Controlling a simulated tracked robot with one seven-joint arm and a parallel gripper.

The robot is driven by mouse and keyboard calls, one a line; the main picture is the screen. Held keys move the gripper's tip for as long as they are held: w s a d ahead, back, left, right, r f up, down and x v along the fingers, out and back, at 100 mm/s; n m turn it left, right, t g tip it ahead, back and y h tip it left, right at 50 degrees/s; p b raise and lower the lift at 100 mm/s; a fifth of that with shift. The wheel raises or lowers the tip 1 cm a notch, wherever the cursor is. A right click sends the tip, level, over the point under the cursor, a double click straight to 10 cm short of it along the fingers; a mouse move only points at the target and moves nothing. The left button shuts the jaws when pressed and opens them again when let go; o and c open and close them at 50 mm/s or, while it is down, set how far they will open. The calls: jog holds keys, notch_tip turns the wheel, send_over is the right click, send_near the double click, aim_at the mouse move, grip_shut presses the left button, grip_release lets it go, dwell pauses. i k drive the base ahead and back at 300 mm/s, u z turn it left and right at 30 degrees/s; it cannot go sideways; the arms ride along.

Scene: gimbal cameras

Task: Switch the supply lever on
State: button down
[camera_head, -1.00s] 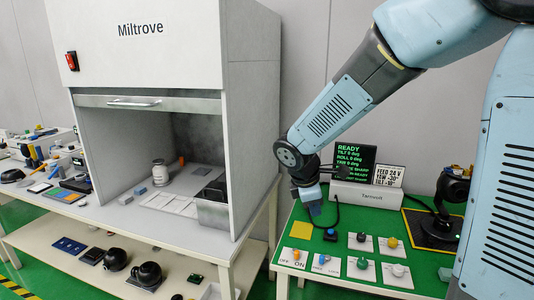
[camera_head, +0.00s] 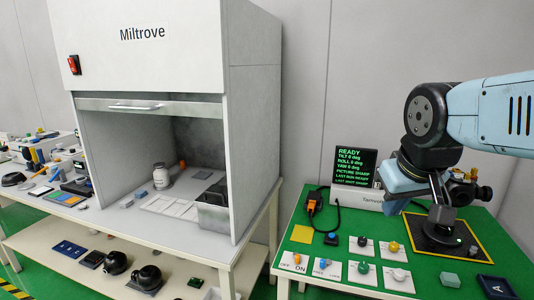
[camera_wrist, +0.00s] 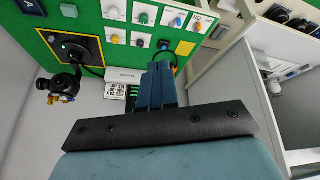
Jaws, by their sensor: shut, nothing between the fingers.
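The supply lever (camera_head: 297,259) is a small orange lever on a white plate marked OFF and ON, at the front left of the green table. It also shows at the top of the wrist view (camera_wrist: 197,27); which mark it leans to is too small to tell. My gripper (camera_wrist: 159,66) is shut and empty, its blue fingers together. In the head view, it is at the back right, above the table and well away from the lever, with its tips partly hidden.
A dark screen (camera_head: 353,164) reads READY with tilt, roll and yaw at 0 deg. A gimbal camera (camera_head: 445,215) stands on a yellow-edged black pad beside my arm. An orange cabled device (camera_head: 314,201) lies behind a yellow square (camera_head: 302,234). Several small switch plates lie nearby.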

aim_at(296, 256)
jog(key=z, duration=0.6)
jog(key=k, duration=1.45)
jog(key=u, duration=0.6)
jog(key=i, duration=1)
